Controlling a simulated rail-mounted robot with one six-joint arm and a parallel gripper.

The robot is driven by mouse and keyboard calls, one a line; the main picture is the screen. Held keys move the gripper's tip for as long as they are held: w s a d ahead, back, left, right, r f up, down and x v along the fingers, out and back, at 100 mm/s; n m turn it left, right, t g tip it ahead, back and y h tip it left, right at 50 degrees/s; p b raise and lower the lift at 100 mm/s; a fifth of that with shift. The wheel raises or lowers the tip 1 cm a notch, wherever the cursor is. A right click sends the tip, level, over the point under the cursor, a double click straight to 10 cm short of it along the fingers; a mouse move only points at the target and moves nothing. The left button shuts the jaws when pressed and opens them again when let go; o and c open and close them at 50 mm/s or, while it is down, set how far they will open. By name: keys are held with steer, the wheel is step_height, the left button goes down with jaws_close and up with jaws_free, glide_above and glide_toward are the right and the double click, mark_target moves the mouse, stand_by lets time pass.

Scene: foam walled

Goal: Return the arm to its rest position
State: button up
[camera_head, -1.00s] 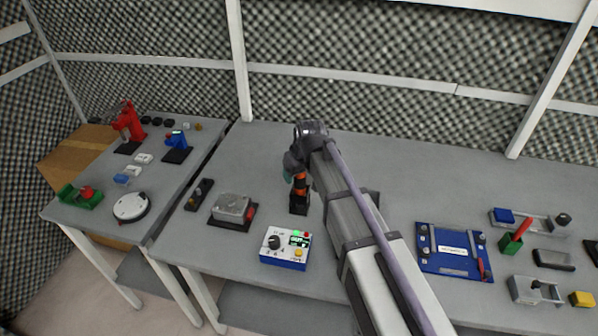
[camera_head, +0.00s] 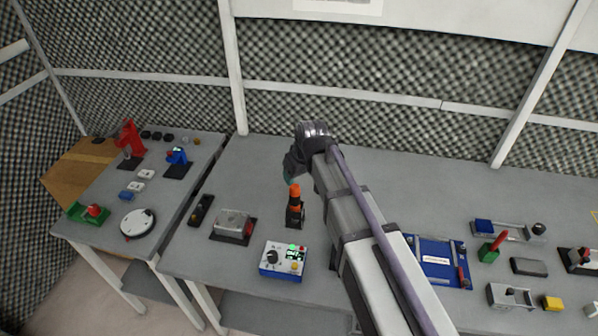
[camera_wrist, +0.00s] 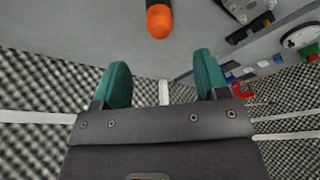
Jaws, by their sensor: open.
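My arm reaches out over the middle of the main table in the head view. My gripper (camera_wrist: 162,85) is in the wrist view, with two green fingers apart and nothing between them. In the head view only a bit of a green finger (camera_head: 289,179) shows beneath the dark wrist. An orange-tipped tool in a black stand (camera_head: 295,207) stands upright on the table, just below the wrist in the picture. Its orange top (camera_wrist: 159,21) also shows in the wrist view, beyond the fingertips and apart from them.
The grey table (camera_head: 240,165) is bare at the back left. A blue panel (camera_head: 438,265) and several small fixtures are to the right. A side table (camera_head: 170,205) holds more devices.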

steer(key=s+d+f+m+g+h+b, duration=0.2)
steer(key=s+d+m, duration=0.4)
steer(key=s+d, duration=1.1)
steer(key=shift+s+d+f+m+g+b, duration=0.3)
steer(key=shift+s+d+f+m+g, duration=0.1)
steer(key=shift+s+f, duration=0.3)
stand_by(0.4)
